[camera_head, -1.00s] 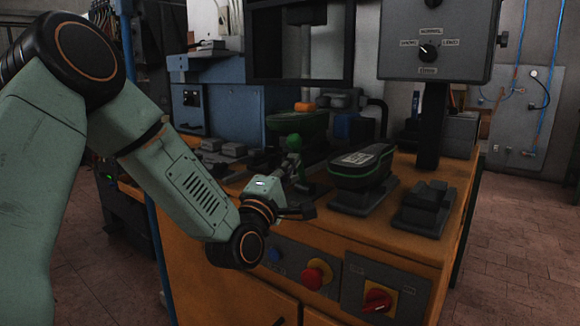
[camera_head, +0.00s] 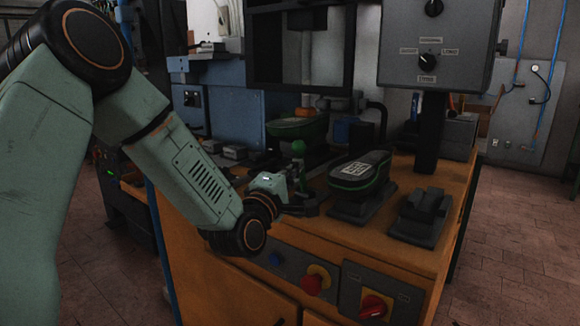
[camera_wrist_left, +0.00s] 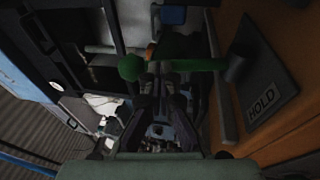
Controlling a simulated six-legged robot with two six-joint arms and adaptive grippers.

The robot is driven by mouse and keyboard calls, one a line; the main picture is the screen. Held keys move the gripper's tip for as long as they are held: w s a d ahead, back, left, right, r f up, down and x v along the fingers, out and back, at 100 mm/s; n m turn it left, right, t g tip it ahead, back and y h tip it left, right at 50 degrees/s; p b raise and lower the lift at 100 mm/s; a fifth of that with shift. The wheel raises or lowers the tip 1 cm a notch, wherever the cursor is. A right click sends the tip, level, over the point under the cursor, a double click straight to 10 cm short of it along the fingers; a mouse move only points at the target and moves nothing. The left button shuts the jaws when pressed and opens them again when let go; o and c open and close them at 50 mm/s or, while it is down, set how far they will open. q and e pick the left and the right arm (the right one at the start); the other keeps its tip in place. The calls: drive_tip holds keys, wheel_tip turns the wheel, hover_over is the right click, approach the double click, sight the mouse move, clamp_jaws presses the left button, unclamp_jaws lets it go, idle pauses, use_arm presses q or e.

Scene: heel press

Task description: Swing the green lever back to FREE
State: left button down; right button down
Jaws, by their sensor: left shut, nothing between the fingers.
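The green lever has a round green knob (camera_head: 298,147) and stands at the front left of the orange bench in the head view. In the left wrist view, the lever's green rod (camera_wrist_left: 195,65) runs across the picture from its knob (camera_wrist_left: 130,67) to a dark pivot at the right. A plate marked HOLD (camera_wrist_left: 262,103) lies beside that pivot. No FREE label can be read. My left gripper (camera_head: 303,188) is shut and empty, just below the knob. Its fingertips (camera_wrist_left: 162,85) appear close to the rod; I cannot tell whether they touch.
A dark shoe-shaped piece with a green edge (camera_head: 361,172) stands right of the lever, and another (camera_head: 297,128) lies behind it under the press frame. A red button (camera_head: 317,278) and red switch (camera_head: 375,306) sit on the bench front.

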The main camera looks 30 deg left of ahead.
sight(302, 156)
use_arm(q)
drive_tip(key=shift+w+d+r+m+g+p, duration=0.15)
drive_tip(key=shift+w+r+g+p, duration=0.35)
drive_tip(key=shift+p, duration=0.85)
drive_tip(key=shift+w+a+r+m+g+p, duration=0.15)
drive_tip(key=shift+w+g+p, duration=0.5)
drive_tip(key=shift+p, duration=0.7)
drive_tip(key=shift+w+d+r+m+g+p, duration=0.15)
drive_tip(key=shift+w+r+g+p, duration=0.4)
drive_tip(key=shift+p, duration=0.8)
drive_tip(key=shift+w+f+g+h+p, duration=0.3)
drive_tip(key=shift+w+g+p, duration=0.2)
drive_tip(key=shift+g+p, duration=0.3)
drive_tip(key=shift+w, duration=0.15)
drive_tip(key=shift+w+f, duration=0.1)
drive_tip(key=shift+w, duration=0.35)
drive_tip(key=shift+d, duration=0.1)
drive_tip(key=shift+p, duration=0.3)
